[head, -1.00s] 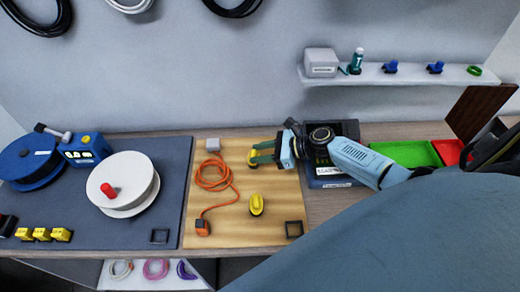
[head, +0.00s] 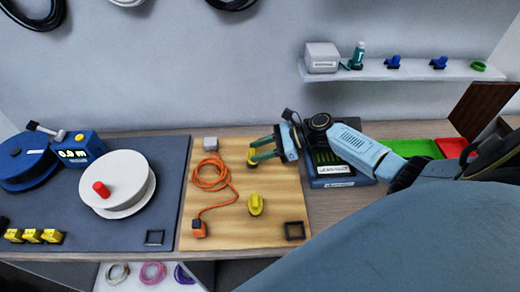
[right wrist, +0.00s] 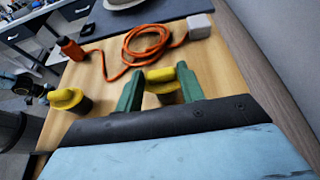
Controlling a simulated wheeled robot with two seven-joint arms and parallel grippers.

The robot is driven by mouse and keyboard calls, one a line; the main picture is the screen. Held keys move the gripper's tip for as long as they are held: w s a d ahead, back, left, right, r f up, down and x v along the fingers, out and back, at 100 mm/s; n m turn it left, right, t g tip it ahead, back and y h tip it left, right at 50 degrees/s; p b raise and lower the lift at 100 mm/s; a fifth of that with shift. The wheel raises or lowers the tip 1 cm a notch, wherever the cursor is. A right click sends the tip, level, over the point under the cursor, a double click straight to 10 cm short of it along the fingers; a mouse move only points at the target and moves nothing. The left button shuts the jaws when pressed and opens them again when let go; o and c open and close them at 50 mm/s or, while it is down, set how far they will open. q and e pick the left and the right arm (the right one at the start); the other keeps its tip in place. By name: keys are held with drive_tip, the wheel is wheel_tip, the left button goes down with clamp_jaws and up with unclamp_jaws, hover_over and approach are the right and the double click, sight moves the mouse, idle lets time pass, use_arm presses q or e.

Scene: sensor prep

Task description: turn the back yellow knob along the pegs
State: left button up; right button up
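The back yellow knob (head: 253,157) sits on a dark base on the wooden board (head: 270,190). In the right wrist view, its yellow ridge (right wrist: 160,75) runs left to right between the green fingers, with its dark base partly hidden. My right gripper (head: 261,150) reaches in from the right, with its fingers spread at the knob. In the right wrist view, the gripper (right wrist: 160,80) looks open, and any contact is too fine to tell. A second yellow knob (head: 255,205) stands nearer the board's front. I cannot make out the pegs.
An orange cord (head: 212,180) lies left of the knobs, running from a grey block (head: 210,144) to an orange plug (head: 199,229). A black square frame (head: 294,230) is at front right. A white reel (head: 118,185) stands left on the dark mat.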

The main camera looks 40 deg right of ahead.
drive_tip(key=o, duration=0.4)
drive_tip(key=shift+c, duration=0.2)
drive_tip(key=v, duration=1.3)
drive_tip(key=shift+d, duration=0.2)
drive_tip(key=shift+r, duration=0.1)
